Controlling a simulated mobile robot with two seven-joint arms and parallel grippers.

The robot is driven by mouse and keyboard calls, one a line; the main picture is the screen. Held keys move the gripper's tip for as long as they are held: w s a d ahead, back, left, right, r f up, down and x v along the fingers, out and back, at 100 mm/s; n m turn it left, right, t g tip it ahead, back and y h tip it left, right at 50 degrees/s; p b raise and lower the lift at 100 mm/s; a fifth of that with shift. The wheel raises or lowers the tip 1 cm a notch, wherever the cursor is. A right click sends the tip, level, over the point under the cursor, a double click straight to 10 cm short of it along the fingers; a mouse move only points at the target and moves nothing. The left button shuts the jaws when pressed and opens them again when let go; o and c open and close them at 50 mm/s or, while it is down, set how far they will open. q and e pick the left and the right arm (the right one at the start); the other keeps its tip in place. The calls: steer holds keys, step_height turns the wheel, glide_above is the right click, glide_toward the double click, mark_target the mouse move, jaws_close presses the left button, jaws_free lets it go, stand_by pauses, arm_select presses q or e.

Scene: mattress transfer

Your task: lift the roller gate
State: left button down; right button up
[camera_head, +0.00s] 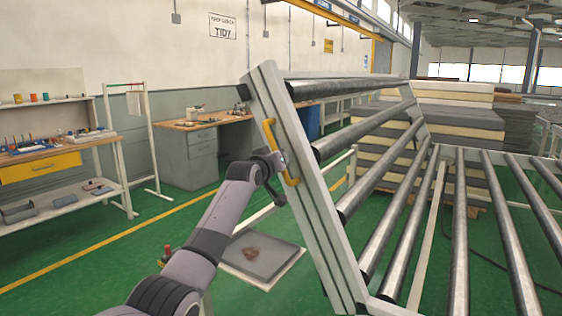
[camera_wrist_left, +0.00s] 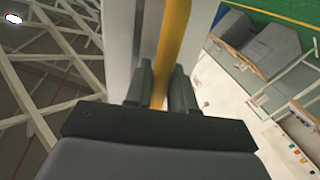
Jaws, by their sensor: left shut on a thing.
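The roller gate (camera_head: 262,92) is a grey frame with steel rollers, and it stands tilted upward at a slant from the flat roller bed (camera_head: 459,240). A yellow handle (camera_head: 268,130) is fixed to its left side beam. My left gripper (camera_head: 277,162) is shut on this handle. In the left wrist view the yellow handle (camera_wrist_left: 173,40) runs between the two dark fingers of the gripper (camera_wrist_left: 163,88), beside the pale beam. The fingertips are partly hidden in the head view. My right gripper is not in view.
A stack of mattresses (camera_head: 455,115) stands behind the rollers. A grey board (camera_head: 262,256) lies low beside my left arm. Workbenches (camera_head: 190,140) and a white rack (camera_head: 150,135) stand along the left wall. Green floor between them is clear.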

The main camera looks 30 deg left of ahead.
arm_select(q)
steer(key=shift+a, duration=0.15)
stand_by(0.3)
steer(key=c, duration=1.1)
jaws_free()
steer(key=shift+a+f, duration=0.1)
steer(key=shift+d, duration=0.2)
steer(key=shift+s, duration=0.1)
steer(key=shift+s+f, duration=0.1)
steer(key=shift+s, duration=0.05)
steer(key=s+d+r+b, duration=0.1)
steer(key=s, duration=0.5)
steer(key=shift+s, duration=0.3)
